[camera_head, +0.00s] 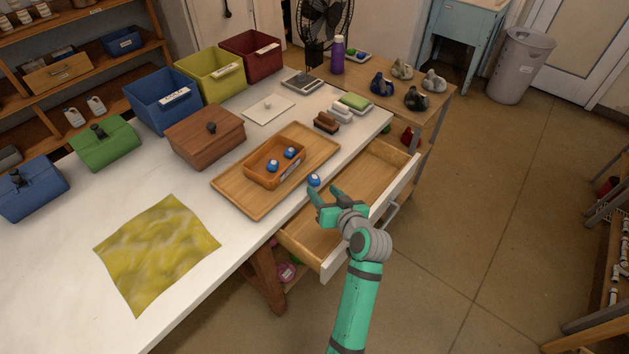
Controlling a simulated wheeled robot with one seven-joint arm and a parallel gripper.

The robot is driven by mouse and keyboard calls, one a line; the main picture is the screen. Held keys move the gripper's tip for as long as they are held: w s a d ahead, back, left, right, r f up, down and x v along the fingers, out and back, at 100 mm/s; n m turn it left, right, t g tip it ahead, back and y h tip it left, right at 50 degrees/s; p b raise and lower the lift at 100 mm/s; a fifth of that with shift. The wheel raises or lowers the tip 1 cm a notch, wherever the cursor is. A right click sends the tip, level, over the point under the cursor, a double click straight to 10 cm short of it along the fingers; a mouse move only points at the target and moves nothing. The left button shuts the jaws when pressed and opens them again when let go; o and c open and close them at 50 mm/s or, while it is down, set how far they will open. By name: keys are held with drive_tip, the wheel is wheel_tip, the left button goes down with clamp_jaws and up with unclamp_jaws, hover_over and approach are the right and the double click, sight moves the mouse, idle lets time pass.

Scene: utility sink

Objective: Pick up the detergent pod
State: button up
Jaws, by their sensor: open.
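A small blue and white detergent pod (314,180) lies near the table's front edge, just outside the wooden tray. Two similar pods sit in an orange-brown box (262,180); the left one (273,165) and the right one (290,152) both show. My green gripper (324,193) is open with its fingertips just in front of the loose pod. The fingers appear empty. I cannot tell whether a fingertip touches the pod.
The box stands on a wooden tray (231,199). An open, empty-looking drawer (358,184) juts out beneath my gripper. A yellow cloth (155,252), a brown lidded box (205,141) and brushes (327,122) lie on the white table.

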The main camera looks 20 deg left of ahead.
sight(315, 180)
drive_tip(key=shift+x, duration=1.75)
drive_tip(key=shift+a+r, duration=0.15)
drive_tip(key=c, duration=1.2)
drive_tip(key=shift+r, duration=0.1)
drive_tip(key=shift+w+r, duration=0.1)
drive_tip(key=shift+r, duration=0.4)
drive_tip(key=s+d+r, duration=0.7)
drive_tip(key=s+r, duration=0.4)
drive_tip(key=s, duration=0.1)
drive_tip(key=shift+s+r, duration=0.2)
drive_tip(key=shift+r, duration=0.2)
